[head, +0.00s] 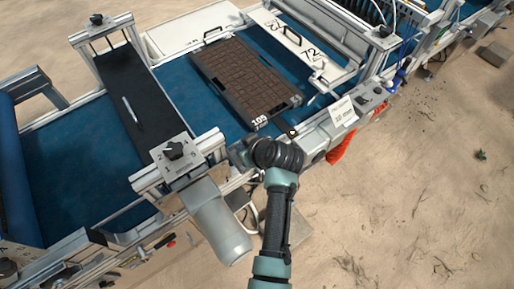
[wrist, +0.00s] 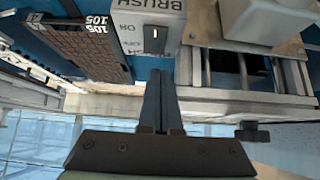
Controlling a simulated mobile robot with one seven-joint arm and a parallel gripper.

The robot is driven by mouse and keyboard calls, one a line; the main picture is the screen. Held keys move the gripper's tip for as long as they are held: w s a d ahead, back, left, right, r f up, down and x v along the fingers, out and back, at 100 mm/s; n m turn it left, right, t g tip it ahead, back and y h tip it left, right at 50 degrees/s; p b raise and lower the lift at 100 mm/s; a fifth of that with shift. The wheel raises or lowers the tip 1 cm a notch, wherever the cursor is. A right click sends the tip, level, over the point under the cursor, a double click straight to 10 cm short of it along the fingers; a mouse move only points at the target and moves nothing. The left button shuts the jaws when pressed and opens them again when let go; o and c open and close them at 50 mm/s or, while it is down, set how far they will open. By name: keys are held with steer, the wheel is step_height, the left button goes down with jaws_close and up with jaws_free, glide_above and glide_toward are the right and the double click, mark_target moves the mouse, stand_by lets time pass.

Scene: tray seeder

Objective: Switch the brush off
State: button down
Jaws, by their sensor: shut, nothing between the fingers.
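In the wrist view, a light grey box (wrist: 128,32) is lettered BRUSH and ON, upside down in the picture. A dark rocker switch (wrist: 154,42) with a small white mark sits in its face. My gripper (wrist: 159,72) is shut and empty. Its fingertips are just below the switch in the picture, pointing at the box; I cannot tell whether they touch it. In the head view my gripper (head: 238,152) is at the near rail of the machine, partly hidden by my wrist. I cannot make out the switch there.
A brown tray (head: 236,72) marked 105 lies on the blue belt (head: 203,108). A dial box (head: 180,160) and a grey motor (head: 219,226) stand left of my gripper. A knob panel (head: 366,103) and a red object (head: 340,147) are to the right. Sandy floor is open at right.

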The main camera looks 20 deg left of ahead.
steer(key=b+v, duration=0.3)
steer(key=v, duration=0.7)
steer(key=shift+d+r, duration=0.15)
steer(key=shift+r, duration=0.2)
steer(key=shift+s, duration=0.15)
